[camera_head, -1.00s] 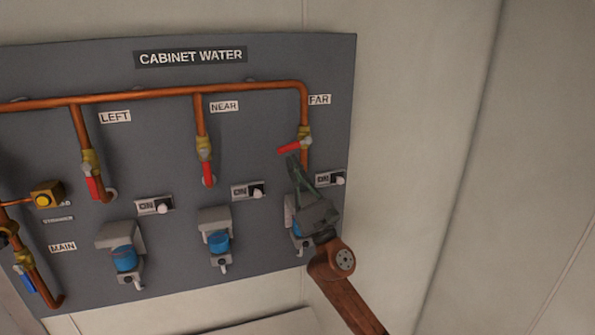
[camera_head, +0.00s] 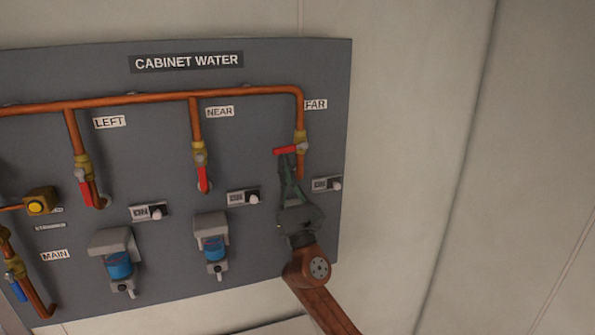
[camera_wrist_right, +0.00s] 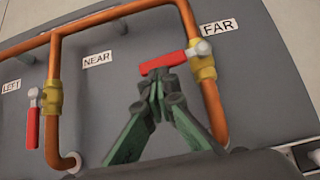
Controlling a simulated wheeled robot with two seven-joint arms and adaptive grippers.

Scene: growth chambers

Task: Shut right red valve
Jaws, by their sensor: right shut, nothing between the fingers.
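The right red valve, labelled FAR, is a brass valve (camera_head: 301,138) on the rightmost copper drop pipe. Its red handle (camera_head: 285,150) points left, almost straight across the pipe. In the right wrist view the red handle (camera_wrist_right: 163,62) extends left from the brass body (camera_wrist_right: 202,68). My right gripper (camera_head: 285,160) is just below the handle, fingers pointing up. Its fingertips (camera_wrist_right: 157,74) are together with nothing between them and appear to touch the handle's underside near its free end. My left gripper is out of view.
The NEAR valve's red handle (camera_head: 203,179) and the LEFT valve's red handle (camera_head: 85,193) hang down along their pipes. A blue-handled MAIN valve (camera_head: 17,285) is at lower left. ON switches (camera_head: 243,198) and blue-bowled units (camera_head: 213,246) sit below. The wall right of the panel is bare.

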